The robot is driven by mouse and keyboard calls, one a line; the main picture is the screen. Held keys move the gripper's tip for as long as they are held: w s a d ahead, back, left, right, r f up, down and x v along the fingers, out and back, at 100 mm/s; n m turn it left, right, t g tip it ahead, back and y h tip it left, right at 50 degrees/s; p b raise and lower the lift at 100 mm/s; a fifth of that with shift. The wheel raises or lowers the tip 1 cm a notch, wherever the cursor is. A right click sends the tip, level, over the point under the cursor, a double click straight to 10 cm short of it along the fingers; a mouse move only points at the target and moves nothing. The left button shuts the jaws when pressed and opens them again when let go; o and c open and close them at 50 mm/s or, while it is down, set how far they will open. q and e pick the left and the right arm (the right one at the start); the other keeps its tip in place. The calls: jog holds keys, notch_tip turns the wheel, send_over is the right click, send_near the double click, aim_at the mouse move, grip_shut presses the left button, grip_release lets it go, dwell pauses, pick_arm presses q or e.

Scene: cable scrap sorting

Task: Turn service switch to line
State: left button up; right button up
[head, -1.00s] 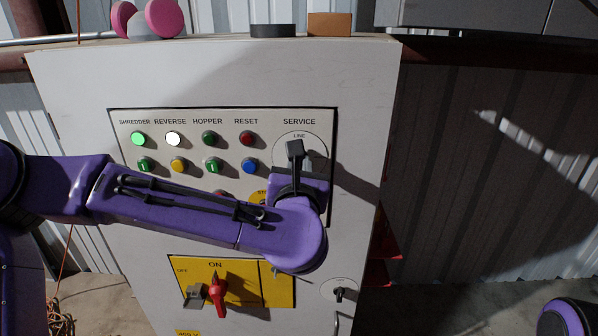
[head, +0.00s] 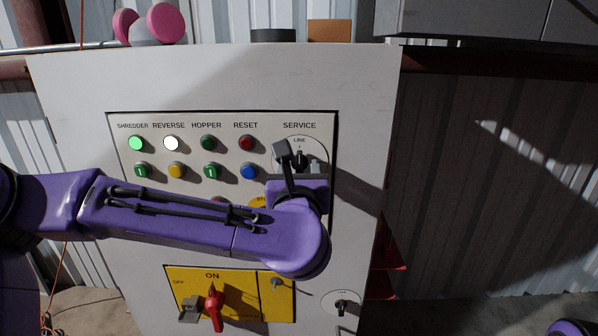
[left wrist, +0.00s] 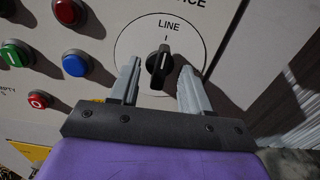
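The service switch is a black knob (left wrist: 160,66) on a white round plate (left wrist: 128,42) marked LINE at the top. In the left wrist view its grip stands near upright, leaning slightly, with its upper end close to the mark under LINE. My left gripper (left wrist: 159,72) is open, with one grey finger on each side of the knob. A gap shows between each finger and the knob. In the head view my left gripper (head: 301,163) is at the service plate (head: 311,145), and my wrist partly hides the switch. My right gripper is out of view.
Left of the switch are lit and unlit buttons, including a blue button (head: 249,171) and a red RESET lamp (head: 246,143). Below is a yellow panel (head: 246,302) with a red rotary handle (head: 213,308). A small black knob (head: 341,307) sits lower right.

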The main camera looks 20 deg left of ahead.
pick_arm(q)
jog(key=shift+s+d, duration=0.1)
jog(key=shift+s, duration=0.3)
jog(key=b+v, duration=0.2)
jog(key=v, duration=0.4)
jog(key=shift+r, duration=0.1)
